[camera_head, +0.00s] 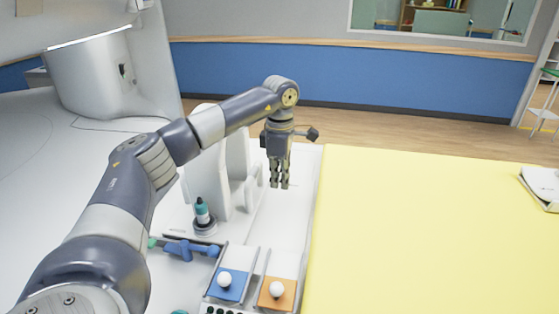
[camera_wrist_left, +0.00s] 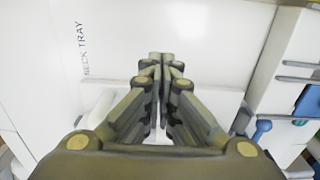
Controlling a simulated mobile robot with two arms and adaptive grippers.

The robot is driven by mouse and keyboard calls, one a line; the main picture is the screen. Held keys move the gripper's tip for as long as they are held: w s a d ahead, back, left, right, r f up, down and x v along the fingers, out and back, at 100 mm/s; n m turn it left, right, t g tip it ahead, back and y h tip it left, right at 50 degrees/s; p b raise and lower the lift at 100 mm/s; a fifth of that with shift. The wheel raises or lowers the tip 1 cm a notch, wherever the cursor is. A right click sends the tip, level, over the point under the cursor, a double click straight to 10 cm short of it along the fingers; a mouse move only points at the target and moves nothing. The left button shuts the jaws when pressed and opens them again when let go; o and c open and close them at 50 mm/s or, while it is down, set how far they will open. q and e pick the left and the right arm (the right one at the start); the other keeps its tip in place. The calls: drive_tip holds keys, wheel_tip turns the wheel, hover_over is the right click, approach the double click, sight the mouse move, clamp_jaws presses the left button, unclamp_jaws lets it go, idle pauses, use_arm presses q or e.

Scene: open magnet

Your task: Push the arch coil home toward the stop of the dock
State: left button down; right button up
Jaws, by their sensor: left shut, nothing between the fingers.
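A white upright piece with curved edges (camera_head: 238,160), which looks like the arch coil, stands on a white tray surface (camera_head: 290,205) in the head view. Its lower part is near a bottle-like item, and my arm hides part of it. I cannot tell the dock's stop apart. My left gripper (camera_head: 279,186) points down just right of the white piece, fingers together and empty. In the left wrist view the closed fingertips (camera_wrist_left: 161,60) are over a white surface marked "NECK TRAY" (camera_wrist_left: 82,50). White rounded parts show partly behind the fingers. Contact cannot be told.
A teal-and-dark bottle (camera_head: 202,212) stands in a round holder. Blue (camera_head: 229,291) and orange (camera_head: 265,297) panels with white knobs lie in front, beside a blue handle (camera_head: 185,250). A wide yellow surface (camera_head: 430,230) on the right is mostly clear.

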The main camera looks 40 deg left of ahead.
use_arm(q)
drive_tip(key=a, duration=0.1)
drive_tip(key=s+a, duration=0.1)
drive_tip(key=s+a+p, duration=0.1)
drive_tip(key=shift+s+a+f, duration=0.1)
drive_tip(key=shift+a+f, duration=0.15)
use_arm(e)
drive_tip(key=shift+w+a+r, duration=0.2)
drive_tip(key=shift+w+r, duration=0.3)
drive_tip(key=shift+r, duration=0.1)
use_arm(q)
drive_tip(key=s+a, duration=0.1)
drive_tip(key=a, duration=0.1)
drive_tip(key=s+a+p, duration=0.1)
drive_tip(key=a, duration=0.1)
drive_tip(key=s+a+p, duration=0.1)
drive_tip(key=a, duration=0.2)
drive_tip(key=shift+s, duration=0.35)
drive_tip(key=shift+s+a, duration=0.2)
drive_tip(key=shift+a, duration=0.05)
drive_tip(key=shift+w+d, duration=0.1)
use_arm(e)
drive_tip(key=shift+s+r, duration=0.2)
drive_tip(key=shift+r, duration=0.9)
use_arm(q)
drive_tip(key=shift+d, duration=0.1)
use_arm(e)
drive_tip(key=shift+d+r, duration=0.1)
